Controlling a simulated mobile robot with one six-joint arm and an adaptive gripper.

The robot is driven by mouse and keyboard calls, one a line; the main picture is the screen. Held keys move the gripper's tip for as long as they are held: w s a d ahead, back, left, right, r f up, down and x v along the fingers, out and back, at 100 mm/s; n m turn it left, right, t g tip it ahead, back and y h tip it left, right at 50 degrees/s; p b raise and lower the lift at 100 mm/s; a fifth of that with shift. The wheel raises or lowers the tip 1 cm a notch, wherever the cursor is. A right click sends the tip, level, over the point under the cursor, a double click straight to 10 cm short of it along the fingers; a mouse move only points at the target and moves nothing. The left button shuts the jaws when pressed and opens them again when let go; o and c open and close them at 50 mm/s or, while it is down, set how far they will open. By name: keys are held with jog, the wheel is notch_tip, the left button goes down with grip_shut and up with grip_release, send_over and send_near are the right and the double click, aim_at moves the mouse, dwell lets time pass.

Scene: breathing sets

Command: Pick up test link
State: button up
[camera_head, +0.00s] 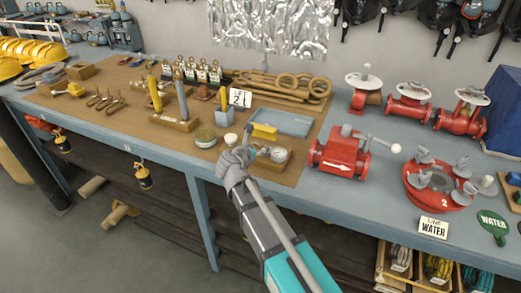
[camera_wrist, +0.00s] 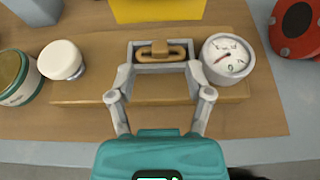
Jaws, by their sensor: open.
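A small brass-coloured oblong link (camera_wrist: 163,49), which looks like the test link, lies at the far side of a wooden block (camera_wrist: 165,92) in the wrist view. My gripper (camera_wrist: 162,66) is open, with its grey fingers to the left and right of the link. I cannot tell whether they touch it. In the head view my gripper (camera_head: 247,152) is over the front of the brown mat, and the link is not clearly visible there.
A round dial gauge (camera_wrist: 228,58) sits close to the right finger. A white-capped jar (camera_wrist: 61,60) and a green-labelled tin (camera_wrist: 17,78) stand left. A yellow block (camera_wrist: 157,8) is beyond. A red valve (camera_head: 341,153) stands right of the mat.

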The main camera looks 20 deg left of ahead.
aim_at(260, 145)
jog(key=shift+b+x, duration=0.6)
jog(key=shift+x, duration=1.4)
jog(key=shift+r, duration=0.1)
grip_shut()
